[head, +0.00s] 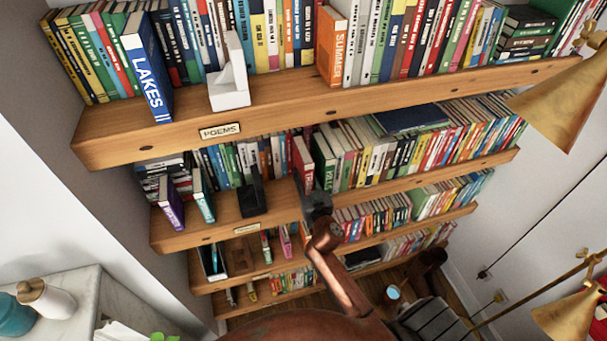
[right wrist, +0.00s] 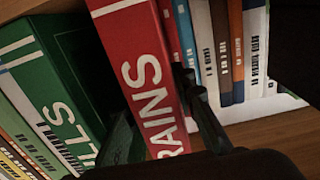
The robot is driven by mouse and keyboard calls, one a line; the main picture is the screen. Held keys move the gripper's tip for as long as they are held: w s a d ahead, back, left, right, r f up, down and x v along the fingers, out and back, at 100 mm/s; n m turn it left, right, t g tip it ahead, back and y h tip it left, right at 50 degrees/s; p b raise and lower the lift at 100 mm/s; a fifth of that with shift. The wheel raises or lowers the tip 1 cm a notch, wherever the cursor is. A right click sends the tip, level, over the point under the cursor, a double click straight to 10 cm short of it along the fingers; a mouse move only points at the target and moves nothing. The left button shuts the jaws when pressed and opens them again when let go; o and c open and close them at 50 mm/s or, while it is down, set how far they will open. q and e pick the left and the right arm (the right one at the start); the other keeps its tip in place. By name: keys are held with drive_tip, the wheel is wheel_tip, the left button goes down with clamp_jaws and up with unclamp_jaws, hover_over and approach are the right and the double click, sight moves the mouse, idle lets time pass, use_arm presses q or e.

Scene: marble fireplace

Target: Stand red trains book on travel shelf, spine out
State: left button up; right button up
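The red trains book (head: 303,158) stands roughly upright on the second shelf (head: 285,205), its spine facing out. In the right wrist view its red spine (right wrist: 145,70) shows large white letters. My right gripper (head: 318,205) is at the lower part of the book, in front of the shelf edge. In the right wrist view my right gripper's fingers (right wrist: 165,125) lie on both sides of the spine and appear closed on it. The book's lower end is hidden behind the gripper. No travel label is readable. My left gripper is not in view.
A green book (head: 323,165) stands just right of the red one; it also shows in the right wrist view (right wrist: 40,85). Several thinner books (right wrist: 228,50) stand on the other side. A black bookend (head: 252,195) sits farther left. The upper shelf bears a POEMS label (head: 220,131).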

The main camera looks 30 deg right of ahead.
sight(309, 187)
drive_tip(key=o, duration=0.5)
drive_tip(key=shift+r, duration=0.2)
drive_tip(key=b+v, duration=0.2)
drive_tip(key=v, duration=0.9)
drive_tip(key=shift+s+f, duration=0.15)
drive_tip(key=shift+s+a, duration=0.1)
drive_tip(key=shift+s, duration=0.3)
